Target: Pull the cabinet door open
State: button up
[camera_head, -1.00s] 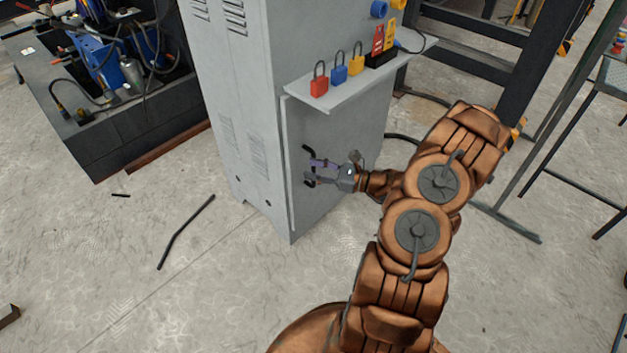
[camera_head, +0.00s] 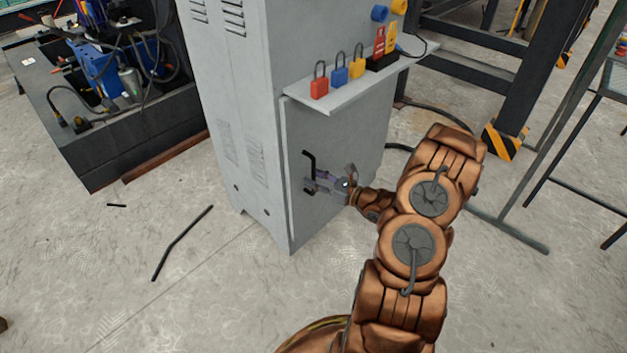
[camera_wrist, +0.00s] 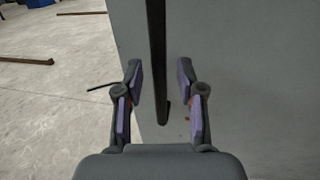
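The grey cabinet (camera_head: 232,120) stands upright in the head view. Its door (camera_head: 350,140) faces my arm and looks closed or nearly so; I cannot tell which. A black bar handle (camera_head: 308,160) runs vertically near the door's left edge. My gripper (camera_head: 312,182) is at the handle's lower part. In the wrist view, the handle (camera_wrist: 156,60) runs down between the two fingers of my open gripper (camera_wrist: 160,88). A gap shows on each side of the bar. The wrist view also shows the pale door surface (camera_wrist: 240,60) behind the fingers.
A shelf (camera_head: 350,88) with several coloured padlocks juts out above my gripper. A dark machine bench (camera_head: 120,140) stands at left. A thin black rod (camera_head: 182,243) lies on the floor. Dark steel framing (camera_head: 500,75) stands at right. The floor before the cabinet is mostly clear.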

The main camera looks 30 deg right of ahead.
jog(key=shift+w+a, duration=0.15)
jog(key=shift+w, duration=0.15)
jog(key=shift+c, duration=0.3)
grip_shut()
